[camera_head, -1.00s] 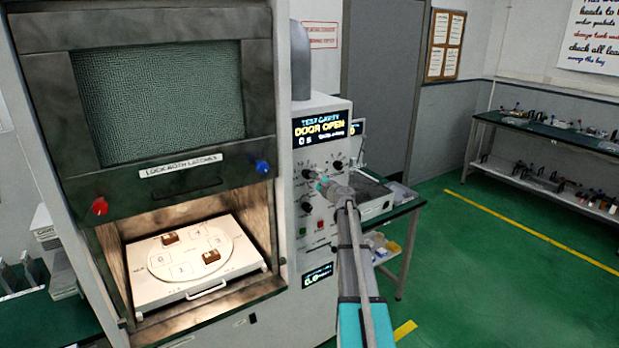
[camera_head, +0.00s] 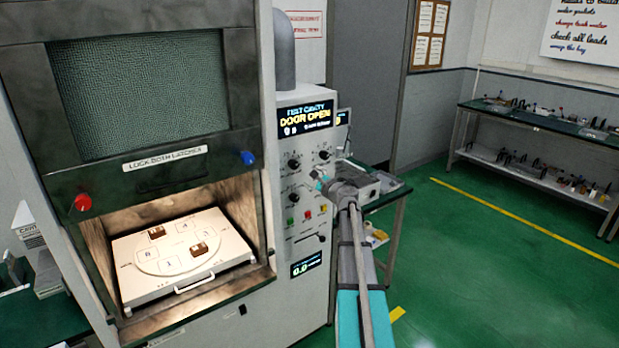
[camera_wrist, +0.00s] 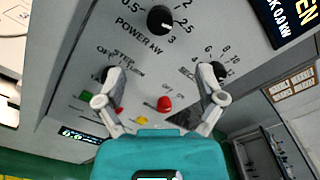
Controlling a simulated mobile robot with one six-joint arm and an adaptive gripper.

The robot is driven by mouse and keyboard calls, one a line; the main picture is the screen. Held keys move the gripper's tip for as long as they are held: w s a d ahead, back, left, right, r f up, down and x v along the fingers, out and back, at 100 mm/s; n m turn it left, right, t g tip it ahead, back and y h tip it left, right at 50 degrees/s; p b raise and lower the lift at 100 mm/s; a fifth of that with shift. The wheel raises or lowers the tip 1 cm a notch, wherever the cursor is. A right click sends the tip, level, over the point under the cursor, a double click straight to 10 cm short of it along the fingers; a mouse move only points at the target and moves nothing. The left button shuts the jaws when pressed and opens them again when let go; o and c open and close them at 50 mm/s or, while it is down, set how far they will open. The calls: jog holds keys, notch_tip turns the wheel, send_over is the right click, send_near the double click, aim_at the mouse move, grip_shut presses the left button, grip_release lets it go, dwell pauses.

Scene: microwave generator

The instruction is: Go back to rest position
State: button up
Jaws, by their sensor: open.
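My gripper (camera_head: 324,181) reaches out in front of the control panel (camera_head: 279,219) at the right of the cabinet. In the wrist view its two fingers (camera_wrist: 162,78) are spread wide with nothing between them. Beyond them show the power knob (camera_wrist: 160,19), a red button (camera_wrist: 164,103) and a green button (camera_wrist: 86,97). I see no finger contact with the panel, but the exact distance is hard to tell. The display (camera_head: 306,118) reads DOOR OPEN. In the open cavity, a white tray (camera_head: 140,285) carries a round plate with two small brown blocks (camera_head: 198,248).
The raised door (camera_head: 150,180) has a red latch (camera_head: 83,202) and a blue latch (camera_head: 247,158). A small table (camera_head: 398,195) stands behind my arm. A long bench (camera_head: 540,122) lines the far right wall. The green floor (camera_head: 500,270) at right is clear.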

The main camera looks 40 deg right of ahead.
jog(key=shift+a, duration=0.1)
jog(key=s+a+f+n+g+y, duration=0.25)
jog(key=a+f+n, duration=0.2)
jog(key=a, duration=0.55)
jog(key=s+a+f+n+g+y+b, duration=0.1)
jog(key=a+f+n+g+y, duration=0.15)
jog(key=a+n, duration=0.6)
jog(key=s+a+f+n+g+y, duration=0.15)
jog(key=a+f+g, duration=0.3)
jog(key=a, duration=0.85)
jog(key=s+a+f+n+g+h, duration=0.2)
jog(key=s+a+f+n, duration=0.1)
jog(key=s, duration=0.4)
jog(key=s+a+f+n+g+h+b, duration=0.1)
jog(key=s+a+f+n+g+h, duration=0.1)
jog(key=s+a+n, duration=0.3)
jog(key=s+a+f+n+g+h, duration=0.2)
jog(key=s+a+f+n+g, duration=0.2)
jog(key=s, duration=0.6)
jog(key=shift+a+f+b, duration=0.4)
jog(key=shift+a+f, duration=0.05)
jog(key=shift+n+g+h, duration=0.25)
